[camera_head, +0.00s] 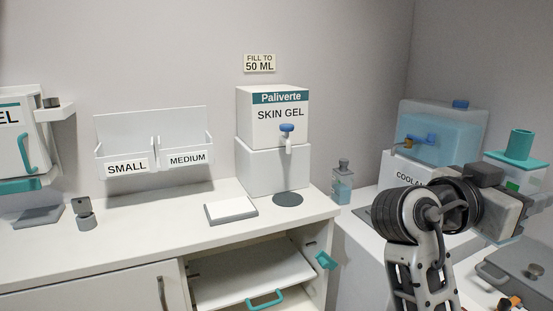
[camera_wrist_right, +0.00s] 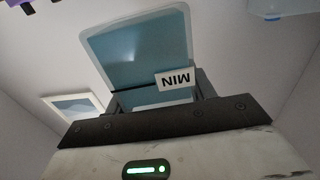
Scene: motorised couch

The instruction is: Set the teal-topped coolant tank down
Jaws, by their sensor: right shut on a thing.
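The teal-topped coolant tank (camera_head: 517,149) is at the far right of the head view, its teal cap upward. My right gripper (camera_head: 510,208) is shut on it, and my arm and wrist hide much of its lower body. The tank's blue window and MIN label (camera_wrist_right: 140,45) fill the upper middle of the right wrist view, in front of the dark gripper edge. I cannot tell whether the tank's underside touches anything. My left gripper is not in view.
A blue coolant container (camera_head: 440,132) stands behind my right wrist on a white stand labelled COOLAN. A small bottle (camera_head: 342,182) stands left of it. A grey surface (camera_head: 520,270) with a round knob lies below the gripper. The SKIN GEL dispenser (camera_head: 272,140) stands on the counter.

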